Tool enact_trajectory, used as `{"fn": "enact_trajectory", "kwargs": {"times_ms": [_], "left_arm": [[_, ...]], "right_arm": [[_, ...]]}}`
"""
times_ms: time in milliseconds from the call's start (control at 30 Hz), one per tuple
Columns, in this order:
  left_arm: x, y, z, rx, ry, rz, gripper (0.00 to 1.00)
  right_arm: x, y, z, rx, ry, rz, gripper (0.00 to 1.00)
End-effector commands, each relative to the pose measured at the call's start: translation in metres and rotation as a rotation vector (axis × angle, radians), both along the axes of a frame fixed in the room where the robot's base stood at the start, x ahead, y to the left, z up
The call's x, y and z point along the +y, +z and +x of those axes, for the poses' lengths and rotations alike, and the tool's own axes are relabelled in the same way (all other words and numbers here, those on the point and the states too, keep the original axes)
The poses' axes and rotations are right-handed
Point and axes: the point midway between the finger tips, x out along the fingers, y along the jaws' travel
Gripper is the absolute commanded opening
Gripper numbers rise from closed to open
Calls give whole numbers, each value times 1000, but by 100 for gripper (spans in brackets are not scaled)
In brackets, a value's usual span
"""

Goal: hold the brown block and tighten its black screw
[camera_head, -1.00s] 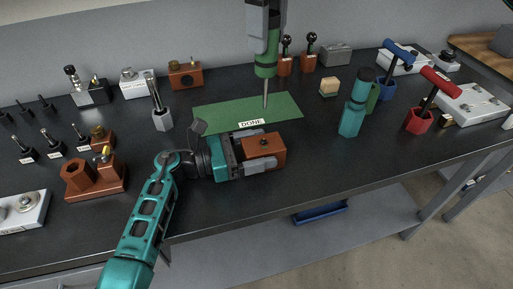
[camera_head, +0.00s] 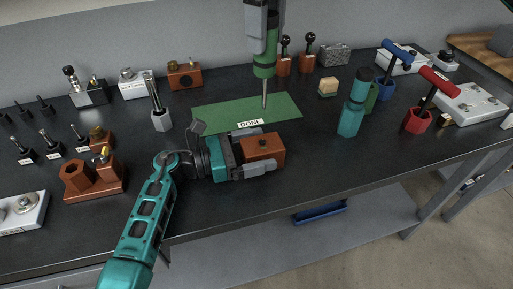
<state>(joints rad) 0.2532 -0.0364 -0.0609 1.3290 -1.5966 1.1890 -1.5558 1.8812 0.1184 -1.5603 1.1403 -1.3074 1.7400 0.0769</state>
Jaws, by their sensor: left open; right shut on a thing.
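A brown block (camera_head: 265,155) sits on the dark bench in front of the green mat. A small dark screw (camera_head: 263,143) shows on its top. My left gripper (camera_head: 258,152) lies low with its fingers along both sides of the block, open. I cannot tell whether the fingers touch it. My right gripper (camera_head: 262,38) is shut on a green-handled screwdriver (camera_head: 264,62) with its shaft pointing down. The tip appears over the mat, behind the block and apart from it.
The green mat (camera_head: 215,117) carries a DONE label. A teal bottle-like tool (camera_head: 350,117) stands to the right. Another brown block (camera_head: 185,76) stands at the back left. Red (camera_head: 416,121) and blue (camera_head: 387,90) holders stand at the right. The bench front right of the block is clear.

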Motion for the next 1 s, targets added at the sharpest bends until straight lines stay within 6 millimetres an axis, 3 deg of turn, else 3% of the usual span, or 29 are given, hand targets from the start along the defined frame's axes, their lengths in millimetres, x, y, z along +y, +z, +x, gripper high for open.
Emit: {"fn": "enact_trajectory", "kwargs": {"times_ms": [833,1000], "left_arm": [[0,5,0,0,0,-1,94],[0,5,0,0,0,0,78]], "right_arm": [[0,-1,0,-1,0,1,0],[0,-1,0,-1,0,1,0]]}}
